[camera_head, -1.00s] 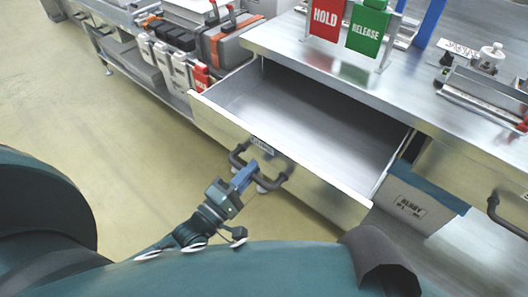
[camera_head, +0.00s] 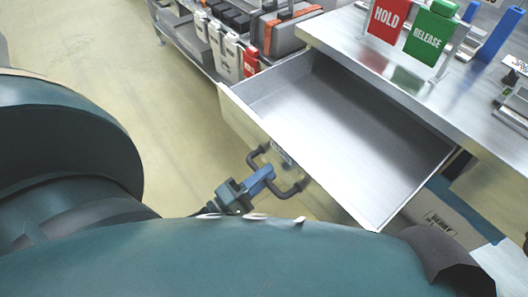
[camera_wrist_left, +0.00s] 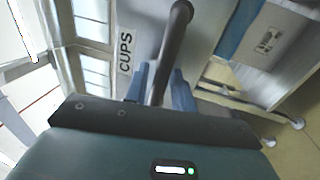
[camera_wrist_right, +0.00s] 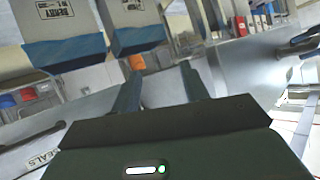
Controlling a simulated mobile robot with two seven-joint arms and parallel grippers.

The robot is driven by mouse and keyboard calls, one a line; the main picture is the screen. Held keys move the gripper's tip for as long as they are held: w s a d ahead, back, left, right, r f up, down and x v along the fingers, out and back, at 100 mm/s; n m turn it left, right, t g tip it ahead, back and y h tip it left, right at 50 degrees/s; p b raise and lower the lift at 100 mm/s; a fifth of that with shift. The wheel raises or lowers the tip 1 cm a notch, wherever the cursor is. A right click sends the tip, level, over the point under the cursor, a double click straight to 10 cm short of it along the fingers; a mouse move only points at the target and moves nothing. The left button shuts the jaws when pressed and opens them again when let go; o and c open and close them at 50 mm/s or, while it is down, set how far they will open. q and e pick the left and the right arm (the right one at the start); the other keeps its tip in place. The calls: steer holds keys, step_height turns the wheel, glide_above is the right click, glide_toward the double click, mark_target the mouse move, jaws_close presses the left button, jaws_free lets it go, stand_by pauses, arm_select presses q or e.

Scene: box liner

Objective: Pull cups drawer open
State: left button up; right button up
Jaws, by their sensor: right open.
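The cups drawer (camera_head: 345,130) is pulled out from under the metal counter, and its inside looks empty. Its dark bar handle (camera_head: 295,190) is on the front panel; it also shows in the left wrist view (camera_wrist_left: 174,42), beside the CUPS label (camera_wrist_left: 125,50). My left gripper (camera_head: 264,174) is at the handle, with its blue fingers (camera_wrist_left: 161,80) on both sides of the bar and closed on it. My right gripper (camera_wrist_right: 160,75) is open and empty in the right wrist view. In the head view it is hidden.
The counter (camera_head: 340,35) carries a red HOLD sign (camera_head: 387,17) and a green RELEASE sign (camera_head: 431,38). A labelled box (camera_head: 440,220) stands right of the drawer. A shelf with bins (camera_head: 225,45) is at the upper left. The floor at left is clear.

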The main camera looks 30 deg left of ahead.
arm_select(q)
steer(key=shift+o, duration=0.6)
steer(key=shift+s+a+f, duration=0.1)
steer(key=shift+s+f, duration=0.05)
steer(key=shift+s, duration=0.15)
steer(key=b+v, duration=0.1)
steer(key=v, duration=1.1)
steer(key=shift+s, duration=0.25)
